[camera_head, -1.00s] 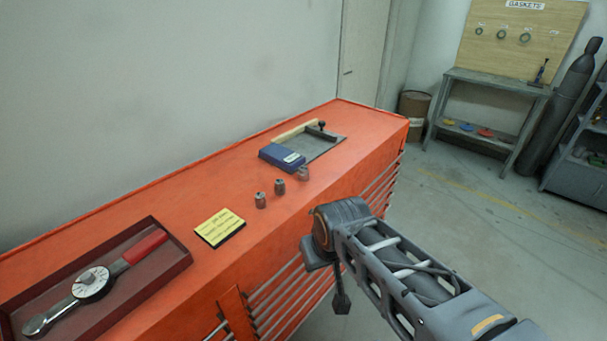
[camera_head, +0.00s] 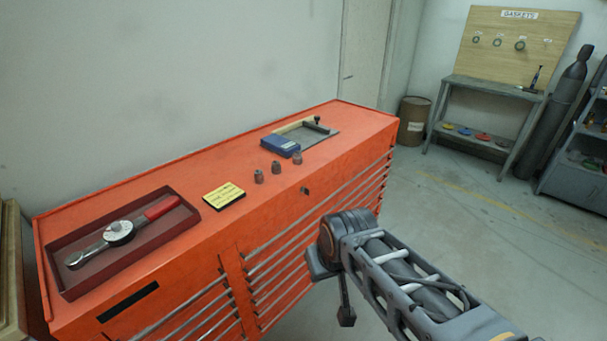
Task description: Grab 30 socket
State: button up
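Any size marks are too small to read, so I cannot tell which is the 30. My arm reaches in from the lower right, and its end (camera_head: 345,315) hangs in front of the chest, apart from the sockets. The fingers are not clearly visible.
A yellow note (camera_head: 223,195) lies left of the sockets. A torque wrench (camera_head: 119,231) lies in a red tray (camera_head: 60,262) farther left. A blue box (camera_head: 281,146) and a grey tray (camera_head: 318,137) are behind the sockets. Open floor lies right of the chest.

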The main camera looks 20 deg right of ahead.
aim_at(297, 158)
jog(key=u, duration=0.1)
jog(key=k, duration=0.5)
jog(key=z, duration=0.95)
jog(key=i, duration=0.85)
jog(key=u, duration=0.4)
jog(key=i, duration=1)
jog(key=u, duration=0.85)
